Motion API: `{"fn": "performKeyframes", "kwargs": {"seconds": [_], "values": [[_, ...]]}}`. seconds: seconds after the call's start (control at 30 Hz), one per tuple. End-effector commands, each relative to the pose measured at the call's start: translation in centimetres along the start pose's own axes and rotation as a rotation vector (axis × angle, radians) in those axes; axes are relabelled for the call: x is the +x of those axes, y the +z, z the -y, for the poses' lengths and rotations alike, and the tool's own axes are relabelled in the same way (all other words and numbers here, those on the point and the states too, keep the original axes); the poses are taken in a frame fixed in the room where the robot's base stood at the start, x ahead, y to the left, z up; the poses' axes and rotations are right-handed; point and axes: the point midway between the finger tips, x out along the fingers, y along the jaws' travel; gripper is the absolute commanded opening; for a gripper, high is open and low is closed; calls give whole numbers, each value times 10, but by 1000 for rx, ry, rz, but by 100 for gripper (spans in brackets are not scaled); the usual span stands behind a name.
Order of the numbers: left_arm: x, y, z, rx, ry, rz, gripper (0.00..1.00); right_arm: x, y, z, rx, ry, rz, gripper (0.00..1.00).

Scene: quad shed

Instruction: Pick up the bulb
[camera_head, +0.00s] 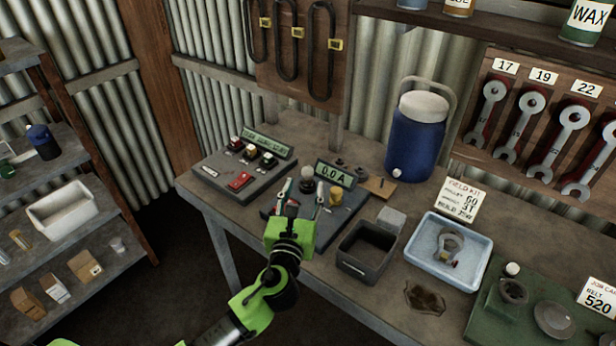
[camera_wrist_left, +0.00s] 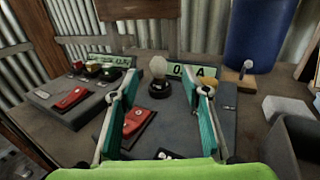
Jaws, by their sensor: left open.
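The bulb (camera_head: 307,172) is a pale globe standing upright in a dark round base on a dark board on the bench. In the left wrist view the bulb (camera_wrist_left: 158,67) is ahead, between the two fingers in the picture and beyond their tips. My left gripper (camera_head: 303,195) is open and empty, just in front of the bulb. Its teal-padded fingers also frame the left wrist view (camera_wrist_left: 160,95). I see no contact with the bulb. My right gripper is not in view.
A display reading 0.0 A (camera_head: 335,174) stands behind the bulb, with a yellow knob (camera_head: 336,196) to its right. A red piece (camera_wrist_left: 135,122) lies on the board. An open grey bin (camera_head: 366,250) and a blue jug (camera_head: 416,145) are to the right.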

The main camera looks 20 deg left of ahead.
Motion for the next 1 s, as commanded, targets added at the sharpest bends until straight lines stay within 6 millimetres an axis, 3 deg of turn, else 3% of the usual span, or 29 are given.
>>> {"fn": "performKeyframes", "kwargs": {"seconds": [0.17, 0.47, 0.63, 0.93, 0.97, 1.0], "values": [[24, 1, 0, 0, 1, 1, 43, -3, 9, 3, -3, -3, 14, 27], [53, 0, -3, 1, 1, 1, 43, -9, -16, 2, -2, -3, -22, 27], [75, -1, -4, 0, 1, 0, 43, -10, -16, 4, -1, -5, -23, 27], [80, -2, -4, 0, 0, 0, 43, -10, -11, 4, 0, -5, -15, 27], [80, -2, -4, 0, 0, 0, 40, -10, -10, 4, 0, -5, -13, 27], [80, -2, -4, 0, 0, 0, 30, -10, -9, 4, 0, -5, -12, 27]]}}
